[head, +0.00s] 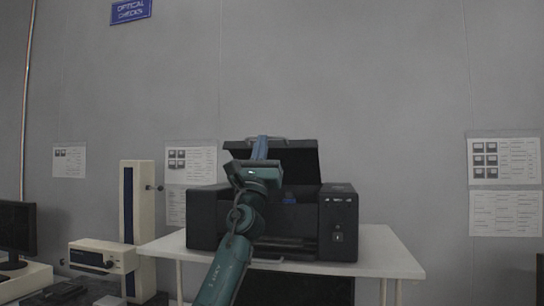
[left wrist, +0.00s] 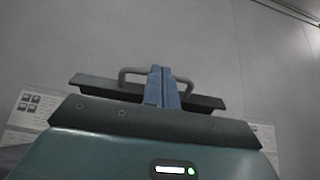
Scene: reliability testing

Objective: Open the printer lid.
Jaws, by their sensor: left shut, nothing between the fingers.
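The black printer (head: 338,215) stands on a white table, its lid (head: 302,161) raised and tilted up at the back. Blue parts show inside it. A thin handle (head: 281,139) runs along the lid's top edge. My left gripper (head: 262,140) reaches up in front of the lid, its blue fingers shut and empty, with the tips by the handle. In the left wrist view the shut fingers (left wrist: 161,72) overlap the middle of the handle (left wrist: 127,72) above the lid edge (left wrist: 95,87); contact is unclear. My left arm hides part of the printer's front. My right gripper is out of view.
The white table (head: 385,250) has bare room right of the printer. A cream column device (head: 142,200) stands to the left, with a dark monitor (head: 17,228) at the far left. A grey wall with posted sheets (head: 504,161) is behind.

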